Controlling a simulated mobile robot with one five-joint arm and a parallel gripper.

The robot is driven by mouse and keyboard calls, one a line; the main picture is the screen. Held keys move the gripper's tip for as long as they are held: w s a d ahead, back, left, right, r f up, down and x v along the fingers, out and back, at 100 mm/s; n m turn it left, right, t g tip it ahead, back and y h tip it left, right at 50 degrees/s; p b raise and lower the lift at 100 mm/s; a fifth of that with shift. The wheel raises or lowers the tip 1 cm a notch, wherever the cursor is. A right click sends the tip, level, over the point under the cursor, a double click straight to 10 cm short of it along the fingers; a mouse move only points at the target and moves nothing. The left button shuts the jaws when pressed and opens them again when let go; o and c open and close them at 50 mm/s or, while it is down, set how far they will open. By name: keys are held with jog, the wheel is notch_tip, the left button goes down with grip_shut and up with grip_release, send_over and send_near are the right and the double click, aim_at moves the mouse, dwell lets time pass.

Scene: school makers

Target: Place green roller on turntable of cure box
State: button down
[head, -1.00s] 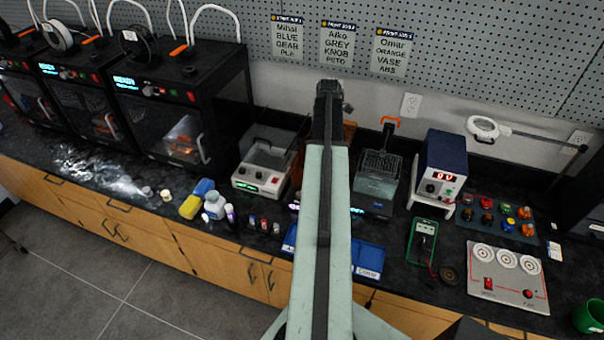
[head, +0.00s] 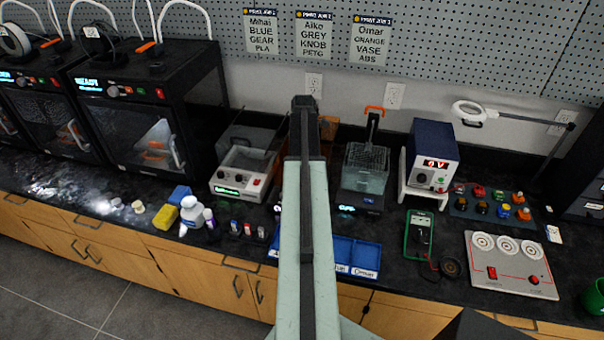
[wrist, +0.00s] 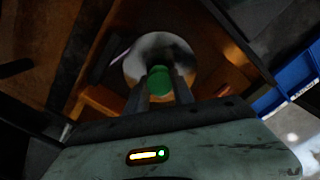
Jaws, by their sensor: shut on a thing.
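In the wrist view my gripper (wrist: 161,92) is shut on the green roller (wrist: 160,76), whose round green end shows between the two fingers. Beyond it is a pale round disc, the turntable (wrist: 135,68), inside the orange-walled cure box (wrist: 215,55). The roller appears in front of the disc; I cannot tell whether they touch. In the head view my arm covers the gripper, the roller and most of the cure box; only a bit of its orange wall (head: 328,128) shows beside the arm.
In the wrist view a blue tray (wrist: 285,85) lies to the right. In the head view a grey-white machine (head: 242,178) stands left of my arm and a basket unit (head: 365,180) stands right. The blue bins (head: 350,255) lie at the counter's front.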

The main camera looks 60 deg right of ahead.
notch_tip(320, 180, down, 2)
jog(key=shift+f+b, duration=0.1)
jog(key=shift+b, duration=0.35)
jog(key=shift+r, duration=0.2)
jog(key=shift+f, duration=0.15)
jog(key=c, duration=1.1)
grip_release()
notch_tip(320, 180, up, 12)
jog(key=p, duration=1.2)
jog(key=shift+r, duration=0.2)
